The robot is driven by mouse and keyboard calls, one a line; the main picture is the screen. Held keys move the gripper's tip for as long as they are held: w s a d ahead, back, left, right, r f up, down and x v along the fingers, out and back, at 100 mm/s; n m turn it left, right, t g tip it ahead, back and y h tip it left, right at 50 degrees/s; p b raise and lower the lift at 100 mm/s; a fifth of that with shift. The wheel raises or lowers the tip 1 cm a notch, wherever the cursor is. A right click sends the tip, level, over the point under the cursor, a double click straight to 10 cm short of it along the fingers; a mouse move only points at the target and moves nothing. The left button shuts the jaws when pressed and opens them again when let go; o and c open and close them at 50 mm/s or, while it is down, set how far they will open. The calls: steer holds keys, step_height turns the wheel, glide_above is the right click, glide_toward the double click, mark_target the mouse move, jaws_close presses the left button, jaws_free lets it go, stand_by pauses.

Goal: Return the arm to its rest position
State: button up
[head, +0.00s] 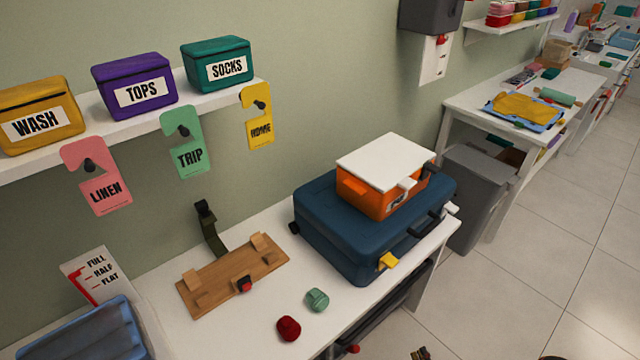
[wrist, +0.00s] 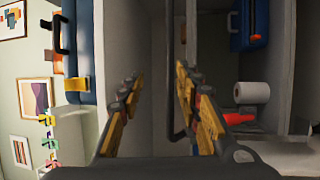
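My gripper (wrist: 160,90) shows in the wrist view with its two yellow-and-dark fingers apart. Nothing is between them, and it is open and empty. The wrist view looks sideways past a grey panel or cabinet interior, and the fingers touch nothing that I can make out. In the head view the arm is not clearly seen; only a small dark and brownish tip shows at the bottom edge, and I cannot tell what it is.
A blue suitcase (head: 340,240) with an orange box (head: 372,193) on top stands on the white table (head: 375,310). A wooden board (head: 215,282), a red ball-like item (head: 288,328) and a green one (head: 317,299) lie left of it. Tiled floor (head: 545,250) is open at right.

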steer(key=s+a+n+g+y, duration=0.4)
steer(key=a+n+y, duration=0.2)
steer(key=a+n, duration=0.3)
steer(key=s+a+r+n+g+y, duration=0.3)
steer(key=s+r+n+g+y, duration=0.1)
steer(key=r+n+g, duration=0.5)
steer(key=s+d+r+n+g+h+p, duration=0.1)
steer(key=d+r+n+g+h, duration=0.35)
steer(key=r+n, duration=0.9)
steer(key=s+d+r+n+g+h+p, duration=0.15)
steer(key=r+n+g+h, duration=0.45)
steer(key=r+n, duration=0.7)
steer(key=a+r+n+t+h+p, duration=0.1)
steer(key=a+r+t, duration=0.4)
steer(key=r, duration=0.8)
steer(key=a+r+n+t+h, duration=0.3)
steer(key=a+r+n, duration=0.3)
steer(key=r, duration=0.7)
steer(key=shift+s+r+t+h+p, duration=0.15)
steer(key=shift+s+t+h+p, duration=0.25)
steer(key=shift+t, duration=0.45)
steer(key=shift+s, duration=0.1)
